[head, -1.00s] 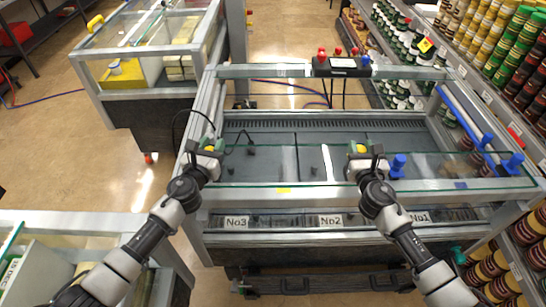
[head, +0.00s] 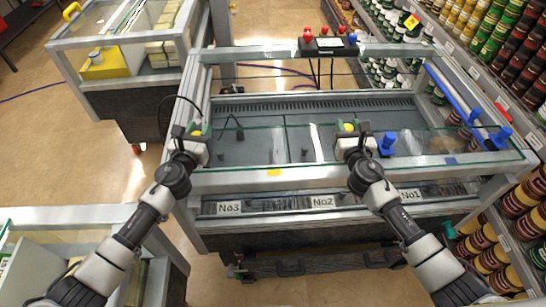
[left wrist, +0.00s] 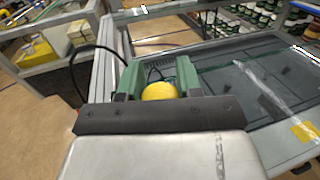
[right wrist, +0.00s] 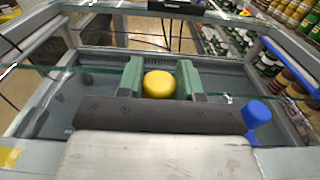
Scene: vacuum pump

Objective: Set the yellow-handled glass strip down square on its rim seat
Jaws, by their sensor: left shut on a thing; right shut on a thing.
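The yellow-handled glass strip (head: 270,150) is a long clear pane lying along the front of the chest (head: 290,182), close over its front rim. My left gripper (head: 195,131) is shut on its left yellow knob, which shows between green fingers in the left wrist view (left wrist: 159,91). My right gripper (head: 347,127) is shut on the other yellow knob, seen in the right wrist view (right wrist: 159,84). I cannot tell whether the glass touches the rim seat.
A blue knob (head: 387,145) stands just right of my right gripper. A blue-railed piece (head: 452,95) lies along the right side. A control box (head: 325,44) stands at the back rim. Stocked shelves (head: 510,70) line the right. A second chest (head: 120,55) stands back left.

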